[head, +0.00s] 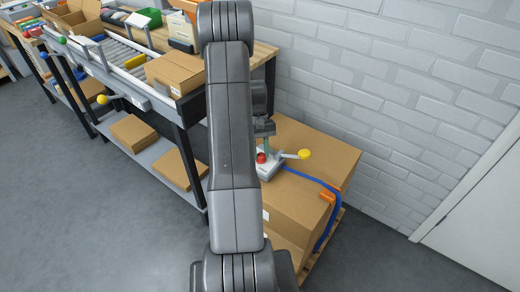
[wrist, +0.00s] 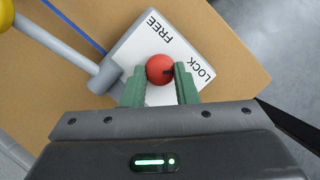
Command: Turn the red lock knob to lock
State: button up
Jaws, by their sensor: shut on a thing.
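The red lock knob (wrist: 159,68) sits on a white plate (wrist: 145,50) marked FREE at upper left and LOCK at right. A dark mark on the knob is on its right side, toward the LOCK word. My gripper (wrist: 160,82) is shut on the knob, with one green finger on each side of it. In the head view the red knob (head: 261,158) shows just below my gripper (head: 264,143), on a small light unit on a cardboard box. My arm hides part of that unit.
A lever with a yellow ball end (head: 304,154) sticks out right of the knob; its grey arm also shows in the wrist view (wrist: 70,55). A workbench with cartons stands left; a brick wall is behind.

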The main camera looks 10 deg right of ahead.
jog(key=shift+m, duration=0.5)
jog(key=o, duration=1)
jog(key=shift+r, duration=0.1)
jog(key=v, duration=0.4)
jog(key=p+v, duration=0.1)
jog(key=v, duration=0.8)
jog(key=shift+w+d+r, duration=0.15)
jog(key=shift+d+r, duration=0.15)
jog(key=shift+f, duration=0.1)
jog(key=x, duration=0.7)
jog(key=b+x, duration=0.1)
jog(key=x, duration=0.5)
jog(key=shift+a+f, duration=0.25)
jog(key=shift+f, duration=0.1)
